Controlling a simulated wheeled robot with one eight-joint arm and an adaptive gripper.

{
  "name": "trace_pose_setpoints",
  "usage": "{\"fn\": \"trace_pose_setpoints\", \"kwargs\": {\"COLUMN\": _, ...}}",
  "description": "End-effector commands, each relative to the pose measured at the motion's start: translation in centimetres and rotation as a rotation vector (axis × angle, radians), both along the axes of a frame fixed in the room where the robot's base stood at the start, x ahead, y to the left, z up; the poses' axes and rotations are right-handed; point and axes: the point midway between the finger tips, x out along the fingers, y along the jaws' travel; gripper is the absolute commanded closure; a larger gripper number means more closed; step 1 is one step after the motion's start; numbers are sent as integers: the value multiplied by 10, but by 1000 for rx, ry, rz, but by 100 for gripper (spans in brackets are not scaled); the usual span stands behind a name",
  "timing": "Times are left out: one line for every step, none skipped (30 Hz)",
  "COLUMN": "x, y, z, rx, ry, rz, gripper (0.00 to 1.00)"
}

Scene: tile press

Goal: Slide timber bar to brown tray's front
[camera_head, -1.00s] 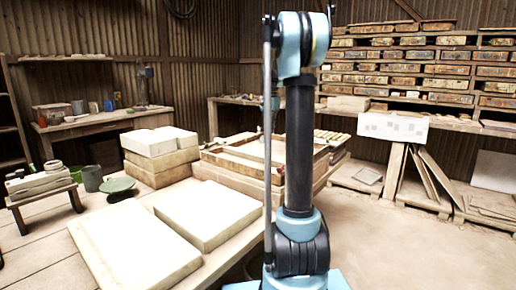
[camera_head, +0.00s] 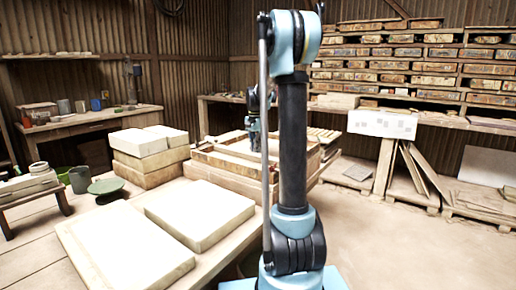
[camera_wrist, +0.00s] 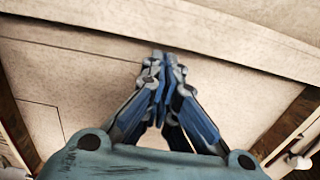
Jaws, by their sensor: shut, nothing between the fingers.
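My gripper (camera_wrist: 158,85) is shut and empty, its blue fingers together in the middle of the wrist view. In the head view my gripper (camera_head: 252,127) hangs over the wooden tray-like frame (camera_head: 208,158) on the table, left of my upright arm. The wrist view shows a pale, flat surface under the fingers, with dark brown edges (camera_wrist: 22,128) at left and right. A long pale wooden strip (camera_wrist: 235,40) crosses the top of that view, beyond the fingertips. I cannot tell whether it is the timber bar or a tray wall. Contact is unclear. My arm hides part of the frame.
Two pale slabs (camera_head: 200,214) lie on the near table. Stacked pale blocks (camera_head: 148,155) stand left of the frame. A low stand (camera_head: 30,188) and green dish (camera_head: 105,187) are further left. Open floor (camera_head: 400,240) lies to the right.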

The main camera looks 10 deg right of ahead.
Motion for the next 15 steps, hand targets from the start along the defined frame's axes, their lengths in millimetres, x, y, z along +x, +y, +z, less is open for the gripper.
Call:
{"fn": "trace_pose_setpoints", "kwargs": {"x": -2, "y": 2, "z": 0, "rx": 0, "ry": 0, "rz": 0, "gripper": 100}}
{"fn": "trace_pose_setpoints", "kwargs": {"x": -3, "y": 3, "z": 0, "rx": 0, "ry": 0, "rz": 0, "gripper": 100}}
{"fn": "trace_pose_setpoints", "kwargs": {"x": -4, "y": 3, "z": 0, "rx": 0, "ry": 0, "rz": 0, "gripper": 100}}
{"fn": "trace_pose_setpoints", "kwargs": {"x": -4, "y": 4, "z": 0, "rx": 0, "ry": 0, "rz": 0, "gripper": 100}}
{"fn": "trace_pose_setpoints", "kwargs": {"x": -4, "y": 4, "z": 0, "rx": 0, "ry": 0, "rz": -1, "gripper": 100}}
{"fn": "trace_pose_setpoints", "kwargs": {"x": -4, "y": 4, "z": 0, "rx": 0, "ry": 0, "rz": -1, "gripper": 100}}
{"fn": "trace_pose_setpoints", "kwargs": {"x": -4, "y": 4, "z": 0, "rx": 0, "ry": 0, "rz": -1, "gripper": 100}}
{"fn": "trace_pose_setpoints", "kwargs": {"x": -4, "y": 4, "z": 0, "rx": 0, "ry": 0, "rz": -1, "gripper": 100}}
{"fn": "trace_pose_setpoints", "kwargs": {"x": -4, "y": 4, "z": 0, "rx": 0, "ry": 0, "rz": -1, "gripper": 100}}
{"fn": "trace_pose_setpoints", "kwargs": {"x": -4, "y": 4, "z": 0, "rx": 0, "ry": 0, "rz": -1, "gripper": 100}}
{"fn": "trace_pose_setpoints", "kwargs": {"x": -4, "y": 4, "z": 0, "rx": 0, "ry": 0, "rz": -1, "gripper": 100}}
{"fn": "trace_pose_setpoints", "kwargs": {"x": -4, "y": 4, "z": 0, "rx": 0, "ry": 0, "rz": -1, "gripper": 100}}
{"fn": "trace_pose_setpoints", "kwargs": {"x": -4, "y": 4, "z": 0, "rx": 0, "ry": 0, "rz": -1, "gripper": 100}}
{"fn": "trace_pose_setpoints", "kwargs": {"x": -5, "y": 4, "z": 0, "rx": 0, "ry": 0, "rz": -1, "gripper": 100}}
{"fn": "trace_pose_setpoints", "kwargs": {"x": -6, "y": 5, "z": 0, "rx": 0, "ry": 0, "rz": 0, "gripper": 100}}
